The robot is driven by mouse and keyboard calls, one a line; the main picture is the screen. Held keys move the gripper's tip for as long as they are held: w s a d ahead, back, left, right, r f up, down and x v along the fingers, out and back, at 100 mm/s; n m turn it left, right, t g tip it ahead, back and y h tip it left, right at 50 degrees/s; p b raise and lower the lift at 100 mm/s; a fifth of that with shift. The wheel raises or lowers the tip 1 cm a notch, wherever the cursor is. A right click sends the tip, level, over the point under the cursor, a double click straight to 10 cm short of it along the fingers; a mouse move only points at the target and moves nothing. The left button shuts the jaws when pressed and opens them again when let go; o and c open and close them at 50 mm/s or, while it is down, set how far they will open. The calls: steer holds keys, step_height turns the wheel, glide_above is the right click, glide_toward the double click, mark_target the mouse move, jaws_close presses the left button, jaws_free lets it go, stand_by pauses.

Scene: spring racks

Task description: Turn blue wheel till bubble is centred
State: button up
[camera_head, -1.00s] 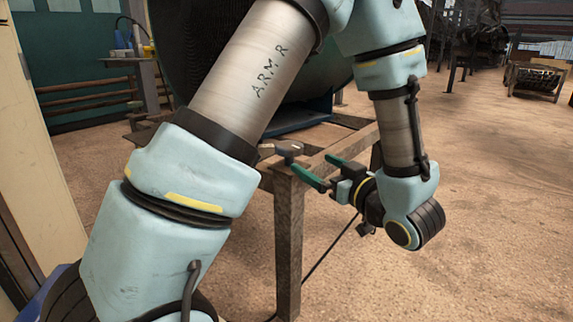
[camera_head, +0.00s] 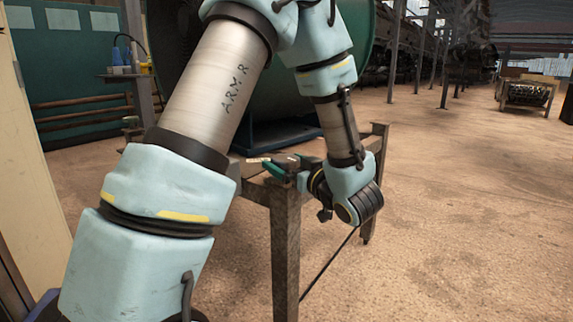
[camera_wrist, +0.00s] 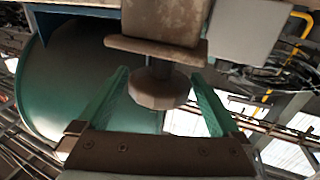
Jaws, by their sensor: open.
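In the wrist view a many-sided wheel or knob (camera_wrist: 160,92) hangs under a rusty plate. It looks brown-grey in this light, and I cannot make out any blue on it. My gripper (camera_wrist: 160,75) is open, with one green finger on each side of the knob. Gaps show between the fingers and the knob. In the head view my gripper (camera_head: 285,170) is at the near edge of the rusty metal stand (camera_head: 286,245), partly hidden by my arm. No level or bubble can be made out.
A large dark green drum (camera_head: 355,75) stands behind the stand, and a green curved body (camera_wrist: 75,75) fills the left of the wrist view. The floor to the right is open.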

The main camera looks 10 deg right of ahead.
steer(key=c, duration=1.1)
